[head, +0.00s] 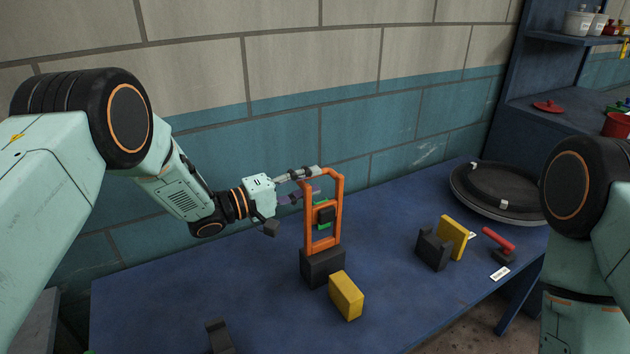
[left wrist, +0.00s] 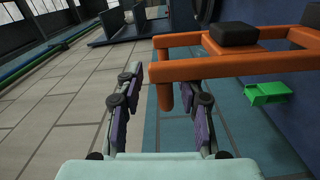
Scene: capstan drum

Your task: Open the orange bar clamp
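The orange bar clamp (head: 338,215) is a tall rectangular frame standing upright in a black block (head: 322,268) on the blue table. A black pad with green parts (head: 323,225) sits inside the frame. My left gripper (head: 312,181) is at the clamp's upper left, with its fingers apart. In the left wrist view the open fingers (left wrist: 160,80) stand either side of an orange end of the clamp (left wrist: 163,92); I cannot tell whether either finger touches it. The clamp's black pad (left wrist: 234,33) and a green piece (left wrist: 267,93) also show there. My right gripper is out of view.
A yellow block (head: 346,296) lies just in front of the clamp's base. To the right are a black holder (head: 433,250), another yellow block (head: 453,236), a red-handled tool (head: 497,239) and a round black drum (head: 497,190).

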